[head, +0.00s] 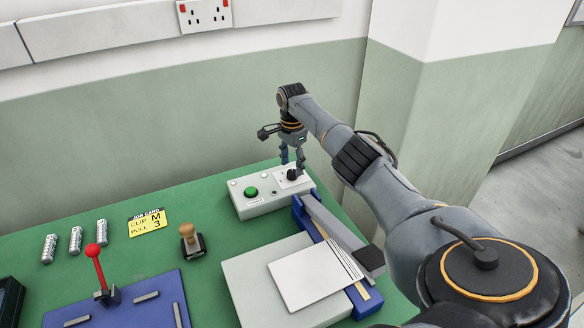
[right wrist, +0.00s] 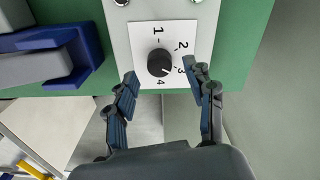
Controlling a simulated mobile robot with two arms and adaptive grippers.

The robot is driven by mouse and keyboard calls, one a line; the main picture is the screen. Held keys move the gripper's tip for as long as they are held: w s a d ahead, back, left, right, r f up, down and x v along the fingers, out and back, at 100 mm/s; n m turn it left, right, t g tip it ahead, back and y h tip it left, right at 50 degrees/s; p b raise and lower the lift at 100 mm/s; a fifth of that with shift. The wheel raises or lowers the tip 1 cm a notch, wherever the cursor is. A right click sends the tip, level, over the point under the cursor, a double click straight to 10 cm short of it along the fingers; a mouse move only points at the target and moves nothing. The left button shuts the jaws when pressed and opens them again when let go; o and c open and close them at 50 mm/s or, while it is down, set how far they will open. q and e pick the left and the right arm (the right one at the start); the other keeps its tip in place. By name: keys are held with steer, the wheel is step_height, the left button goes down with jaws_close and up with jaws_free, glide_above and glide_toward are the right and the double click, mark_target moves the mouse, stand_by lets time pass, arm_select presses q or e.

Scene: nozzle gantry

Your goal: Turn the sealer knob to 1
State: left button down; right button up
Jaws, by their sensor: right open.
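The sealer knob (right wrist: 160,63) is round and black, on a white dial plate (right wrist: 172,36) marked 1 to 4. Its pointer is small; it seems to face the side of 3 and 4, but I cannot read it surely. In the head view the knob (head: 292,174) sits at the right end of the pale control box (head: 262,205). My right gripper (head: 292,162) is open above the knob, pointing down. In the right wrist view its fingers (right wrist: 160,72) stand on either side of the knob, apart from it. My left gripper is not in view.
The box also carries a green button (head: 251,191). The blue sealer with its grey arm (head: 335,232) stands right beside the box. A job card (head: 148,222), a stamp (head: 190,238) and a red-knobbed lever (head: 96,265) are to the left. A wall is behind the bench.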

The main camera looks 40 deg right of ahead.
mark_target(292, 175)
steer(key=shift+f, duration=1.4)
jaws_close()
